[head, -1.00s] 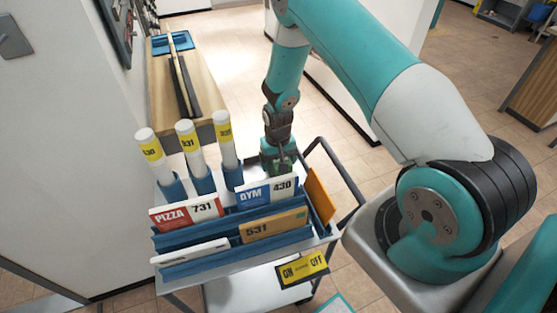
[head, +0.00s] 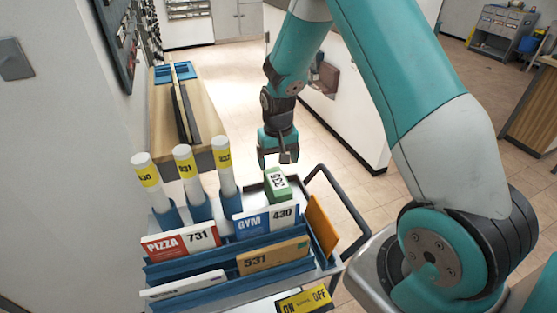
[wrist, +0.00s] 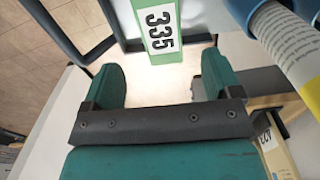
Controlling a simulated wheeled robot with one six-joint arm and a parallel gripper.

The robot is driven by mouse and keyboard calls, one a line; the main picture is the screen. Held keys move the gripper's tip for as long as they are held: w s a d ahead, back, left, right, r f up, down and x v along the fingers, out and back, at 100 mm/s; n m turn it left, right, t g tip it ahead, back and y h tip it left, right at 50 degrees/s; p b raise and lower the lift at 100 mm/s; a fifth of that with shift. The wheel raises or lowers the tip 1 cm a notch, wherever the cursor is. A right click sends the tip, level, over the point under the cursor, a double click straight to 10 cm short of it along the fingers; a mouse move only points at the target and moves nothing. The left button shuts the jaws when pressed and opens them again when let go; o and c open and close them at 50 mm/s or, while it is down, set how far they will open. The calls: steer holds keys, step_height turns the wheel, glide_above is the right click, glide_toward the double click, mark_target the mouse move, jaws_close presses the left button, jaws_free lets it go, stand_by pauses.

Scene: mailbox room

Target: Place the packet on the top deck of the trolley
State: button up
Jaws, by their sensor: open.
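The packet is a green box with a white label reading 335 (head: 276,185). It stands on the top deck of the trolley (head: 321,263), at the far right corner behind the GYM envelope. In the wrist view the packet (wrist: 158,27) is ahead of the fingertips, with a gap between. My gripper (head: 278,160) is open and empty just above and behind the packet; its two teal fingers (wrist: 159,75) are spread apart in the wrist view.
Blue racks on the trolley hold several envelopes, including PIZZA 731 (head: 181,241), GYM 430 (head: 265,221) and 531 (head: 273,257). White tubes (head: 186,166) stand at left in blue holders. A dark handle rail (head: 343,208) bounds the right side. A wooden bench (head: 208,105) lies behind.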

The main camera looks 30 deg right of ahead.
steer(key=s+a+r+n+y, duration=0.1)
steer(key=s+a+r+n, duration=0.1)
steer(key=s+a+r, duration=0.35)
steer(key=s+a+r+n+y, duration=0.1)
steer(key=s+a+r+n, duration=0.1)
steer(key=a+r, duration=0.55)
steer(key=s+a+r+n+y, duration=0.1)
steer(key=s+a+r+n, duration=0.1)
steer(key=s+r, duration=0.3)
steer(key=s+a+r+n+y, duration=0.1)
steer(key=s+a+r+n, duration=0.2)
steer(key=s, duration=0.9)
steer(key=shift+s+a+r+n, duration=0.35)
steer(key=shift+r+n, duration=0.25)
steer(key=shift+r, duration=0.35)
